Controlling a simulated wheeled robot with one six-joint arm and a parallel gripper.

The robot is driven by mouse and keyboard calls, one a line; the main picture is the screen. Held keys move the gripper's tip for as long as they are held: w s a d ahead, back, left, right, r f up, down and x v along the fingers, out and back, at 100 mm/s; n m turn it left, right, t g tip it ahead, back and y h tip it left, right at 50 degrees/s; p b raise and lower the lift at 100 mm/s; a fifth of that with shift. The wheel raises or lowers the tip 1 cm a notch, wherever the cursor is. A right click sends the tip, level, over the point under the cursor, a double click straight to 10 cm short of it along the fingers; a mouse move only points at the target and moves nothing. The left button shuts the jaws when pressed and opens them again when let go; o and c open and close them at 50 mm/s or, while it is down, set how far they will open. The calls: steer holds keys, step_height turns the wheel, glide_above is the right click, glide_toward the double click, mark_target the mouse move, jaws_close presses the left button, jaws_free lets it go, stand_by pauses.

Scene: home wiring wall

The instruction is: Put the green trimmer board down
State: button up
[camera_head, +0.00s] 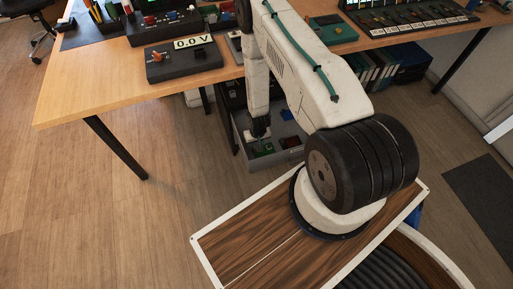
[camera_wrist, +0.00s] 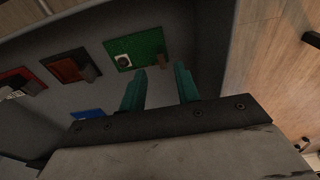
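The green trimmer board (camera_wrist: 137,48) lies in a grey open drawer (camera_wrist: 190,35), with a white round part on its face. It also shows low in the drawer in the head view (camera_head: 262,149). My gripper (camera_wrist: 161,74) is open, its two teal fingers apart with nothing seen between them. The fingertips are close to the board's lower right edge; I cannot tell whether they touch it. In the head view my gripper (camera_head: 260,134) reaches down into the drawer, just above the board.
In the wrist view, a dark red board (camera_wrist: 72,66), another red board (camera_wrist: 14,82) and a blue board (camera_wrist: 88,114) share the drawer. The drawer's walls stand close around my gripper. Above is the wooden table (camera_head: 100,85) with a 0.0 V meter (camera_head: 183,60).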

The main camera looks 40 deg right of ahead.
steer(key=w+a+r, duration=0.1)
steer(key=w+r, duration=0.2)
steer(key=r, duration=1.1)
steer(key=w+a+r, duration=0.1)
steer(key=w+r, duration=0.2)
steer(key=r, duration=1.1)
steer(key=s+a+r+n, duration=0.1)
steer(key=s+a+r, duration=0.1)
steer(key=r, duration=0.7)
steer(key=s+a+r+n, duration=0.1)
steer(key=r, duration=0.8)
steer(key=s+a+r, duration=0.3)
steer(key=s+r, duration=0.8)
steer(key=s, duration=0.3)
steer(key=s+a+r+n, duration=0.1)
steer(key=s+a+r, duration=0.2)
steer(key=s+r, duration=0.8)
steer(key=s, duration=0.3)
steer(key=shift+s+a, duration=0.2)
steer(key=shift+a, duration=0.1)
steer(key=shift+r, duration=0.1)
